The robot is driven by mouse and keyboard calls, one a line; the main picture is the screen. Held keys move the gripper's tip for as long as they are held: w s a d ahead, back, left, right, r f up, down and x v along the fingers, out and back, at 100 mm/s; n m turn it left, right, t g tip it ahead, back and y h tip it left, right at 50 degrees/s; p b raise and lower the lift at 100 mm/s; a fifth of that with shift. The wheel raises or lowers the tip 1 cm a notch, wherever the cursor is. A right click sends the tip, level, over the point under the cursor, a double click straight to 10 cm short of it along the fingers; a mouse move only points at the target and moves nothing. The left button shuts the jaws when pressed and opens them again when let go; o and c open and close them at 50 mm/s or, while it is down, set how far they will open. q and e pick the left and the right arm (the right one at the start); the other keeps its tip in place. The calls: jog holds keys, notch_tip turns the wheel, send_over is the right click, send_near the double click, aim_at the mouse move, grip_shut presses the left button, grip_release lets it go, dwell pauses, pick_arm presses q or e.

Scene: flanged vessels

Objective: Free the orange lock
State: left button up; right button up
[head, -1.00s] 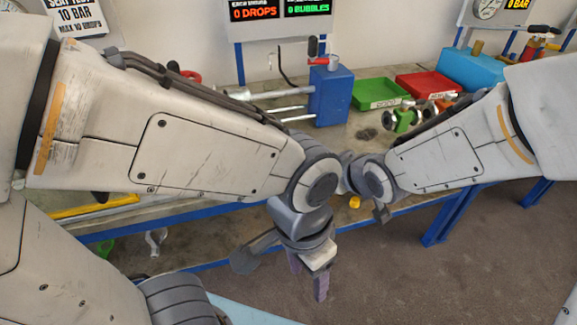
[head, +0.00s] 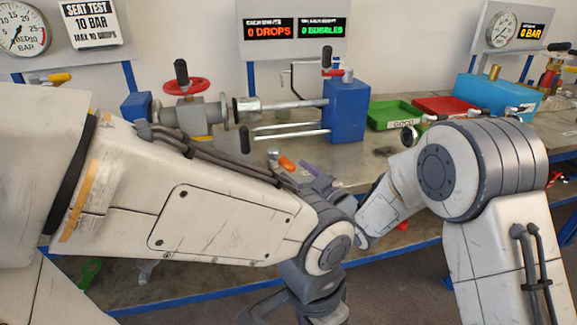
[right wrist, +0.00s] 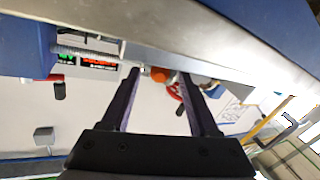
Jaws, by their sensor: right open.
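A small orange piece (head: 287,163), which looks like the orange lock, shows low over the bench beside a small grey piece. My left arm hides what is below it. My right gripper (head: 304,168) reaches in from the right with its purple fingers close to the orange piece. In the right wrist view the right gripper (right wrist: 160,73) is open, and the orange piece (right wrist: 159,75) shows between its fingertips, apparently beyond them. I cannot tell whether they touch. My left arm crosses the front. Its wrist hangs at the bottom edge and its fingers are out of frame.
A grey flanged valve with a red handwheel (head: 187,86) sits at the back left, with steel rods running to a blue block (head: 347,110). A green tray (head: 394,114), a red tray (head: 446,105) and a light blue box (head: 497,95) stand at the back right.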

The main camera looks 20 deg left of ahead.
aim_at(283, 161)
jog(key=shift+x, duration=2.05)
grip_shut()
